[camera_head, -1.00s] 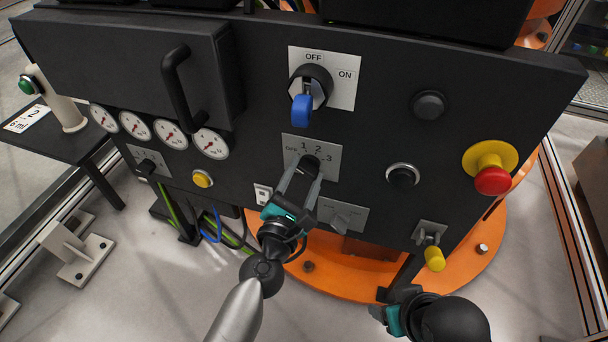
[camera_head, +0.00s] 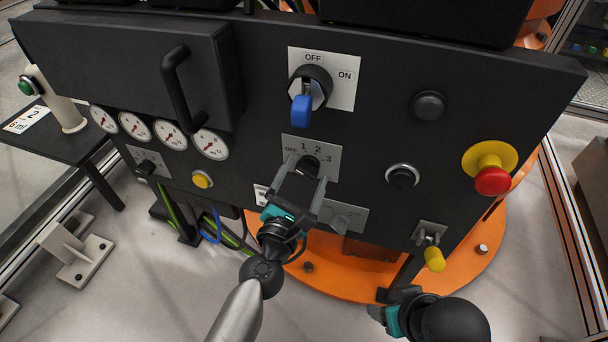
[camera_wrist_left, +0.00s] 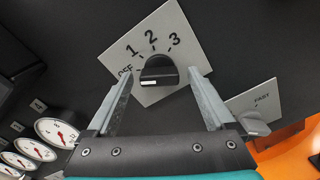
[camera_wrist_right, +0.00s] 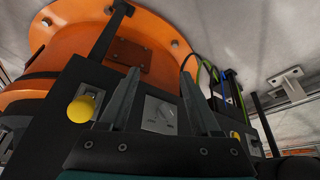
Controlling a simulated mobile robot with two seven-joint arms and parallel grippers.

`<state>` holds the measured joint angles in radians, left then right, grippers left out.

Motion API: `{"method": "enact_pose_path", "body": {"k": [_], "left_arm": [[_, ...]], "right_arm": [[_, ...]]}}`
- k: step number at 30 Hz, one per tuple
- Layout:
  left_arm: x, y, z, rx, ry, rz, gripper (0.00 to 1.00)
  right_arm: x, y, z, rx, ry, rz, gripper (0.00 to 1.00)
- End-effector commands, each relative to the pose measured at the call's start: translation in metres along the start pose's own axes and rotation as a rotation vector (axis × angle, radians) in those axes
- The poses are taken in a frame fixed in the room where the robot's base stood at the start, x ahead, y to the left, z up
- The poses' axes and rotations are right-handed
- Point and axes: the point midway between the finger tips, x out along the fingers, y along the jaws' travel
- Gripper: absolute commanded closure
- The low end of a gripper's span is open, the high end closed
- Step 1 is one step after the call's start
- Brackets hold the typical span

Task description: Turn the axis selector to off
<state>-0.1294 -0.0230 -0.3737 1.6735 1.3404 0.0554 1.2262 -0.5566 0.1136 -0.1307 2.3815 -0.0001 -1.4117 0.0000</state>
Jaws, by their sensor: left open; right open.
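The axis selector is a black knob (camera_head: 309,164) on a grey plate (camera_head: 329,150) marked OFF, 1, 2, 3. In the left wrist view the knob (camera_wrist_left: 158,68) shows a white mark low on its face. Which label it points to is hard to tell. My left gripper (camera_head: 306,172) is open in front of the plate, its fingers on either side of the knob. The knob appears between the fingertips with a visible gap on each side. My right gripper (camera_head: 398,296) is open and empty, low at the panel's lower right.
Above the selector is a blue-handled OFF/ON switch (camera_head: 302,108). A second grey plate with a knob (camera_head: 342,217) lies just below. A red emergency button (camera_head: 491,180), black buttons (camera_head: 403,176), gauges (camera_head: 211,144) and a yellow button (camera_head: 202,179) surround it.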

Motion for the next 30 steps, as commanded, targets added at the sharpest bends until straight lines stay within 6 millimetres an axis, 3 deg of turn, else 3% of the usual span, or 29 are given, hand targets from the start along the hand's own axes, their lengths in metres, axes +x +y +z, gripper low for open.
{"method": "enact_pose_path", "body": {"k": [8, 17, 24, 30], "left_arm": [[-0.013, 0.0, -0.001, 0.002, 0.001, -0.001, 0.12], [-0.072, -0.001, -0.002, 0.005, 0.001, -0.004, 0.12], [-0.12, -0.001, -0.002, 0.003, 0.001, -0.004, 0.12], [-0.145, -0.001, -0.001, 0.001, 0.001, -0.002, 0.12]], "right_arm": [[0.0, -0.001, 0.0, 0.001, -0.001, -0.002, 0.36], [0.001, -0.001, 0.003, 0.001, -0.008, -0.001, 0.36], [-0.014, 0.0, -0.003, -0.009, 0.03, 0.001, 0.36], [-0.011, -0.005, -0.01, -0.011, 0.075, -0.012, 0.36]]}}
